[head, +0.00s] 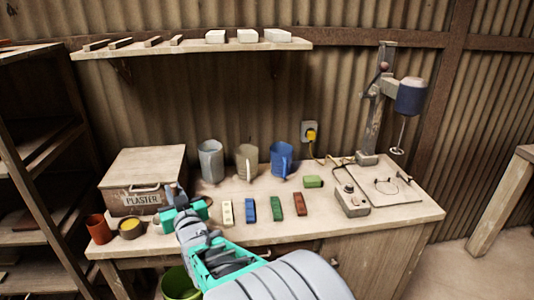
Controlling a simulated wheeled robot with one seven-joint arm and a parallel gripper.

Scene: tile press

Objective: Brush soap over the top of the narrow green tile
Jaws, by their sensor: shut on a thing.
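A narrow green tile (276,208) lies flat on the bench in a row, between a blue tile (250,209) and a red-brown tile (300,204). My gripper (180,208) is over the left part of the bench, in front of the plaster box and well left of the green tile. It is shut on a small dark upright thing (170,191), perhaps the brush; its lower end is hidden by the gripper. A dark pot with yellow contents (131,228), possibly the soap, stands left of the gripper.
A cream tile (227,213) and a lighter green block (313,182) also lie on the bench. Three jugs (247,160) stand behind. The plaster box (145,176) and red-orange cup (98,228) are left; a grey device (351,198) and the drill-like press (410,97) are right.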

